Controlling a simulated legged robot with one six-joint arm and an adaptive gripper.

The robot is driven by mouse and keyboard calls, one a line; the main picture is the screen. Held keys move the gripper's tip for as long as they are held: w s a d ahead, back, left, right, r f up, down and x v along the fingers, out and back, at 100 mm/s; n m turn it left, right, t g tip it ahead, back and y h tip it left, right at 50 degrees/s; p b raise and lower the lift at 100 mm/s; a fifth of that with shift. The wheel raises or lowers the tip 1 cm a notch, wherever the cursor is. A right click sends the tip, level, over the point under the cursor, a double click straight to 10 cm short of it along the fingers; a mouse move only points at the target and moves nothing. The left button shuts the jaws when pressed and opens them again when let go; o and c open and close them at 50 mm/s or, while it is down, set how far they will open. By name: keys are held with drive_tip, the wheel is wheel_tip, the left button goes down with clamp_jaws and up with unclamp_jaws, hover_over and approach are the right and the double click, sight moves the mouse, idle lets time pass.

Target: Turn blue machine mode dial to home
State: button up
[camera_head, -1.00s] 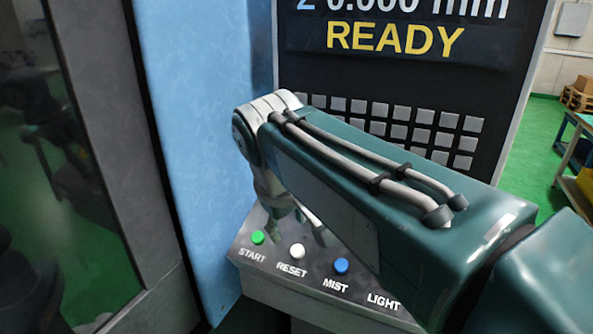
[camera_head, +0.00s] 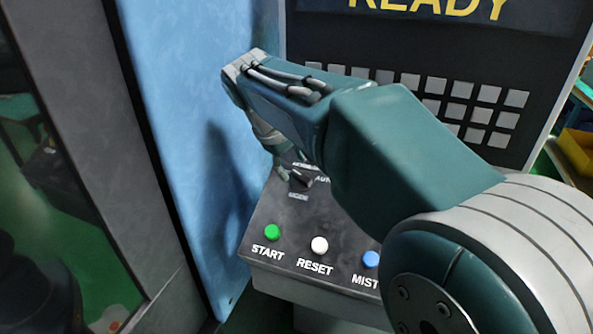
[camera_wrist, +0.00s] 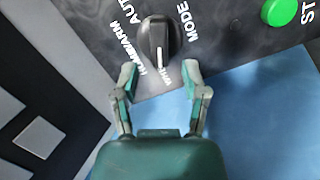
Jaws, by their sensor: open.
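The mode dial (camera_wrist: 158,40) is a black knob on the dark control panel in the wrist view. Its white pointer line faces my gripper, toward a label partly hidden near the knob. AUTO and MODE labels stand on either side of it; other labels are crowded at its lower left and hard to read. My gripper (camera_wrist: 159,73) is open and empty, with its fingertips apart on either side of the knob's near end. I cannot tell whether they touch it. In the head view my gripper is small and partly covers the dial area above the MODE label.
Green START (camera_head: 272,232), white RESET (camera_head: 319,245) and blue MIST (camera_head: 371,259) buttons line the panel's front. The blue machine wall (camera_head: 185,130) rises close to the left. A keypad and READY screen (camera_head: 430,12) stand behind my arm.

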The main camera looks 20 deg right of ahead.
sight(295, 172)
drive_tip(key=shift+w+f, duration=0.25)
drive_tip(key=shift+f, duration=0.8)
drive_tip(key=shift+d+f, duration=0.2)
drive_tip(key=shift+f, duration=0.05)
drive_tip(key=shift+d, duration=0.4)
drive_tip(key=shift+a, duration=0.1)
drive_tip(key=c, duration=0.8)
drive_tip(key=shift+a+f, duration=0.1)
drive_tip(key=shift+a, duration=0.05)
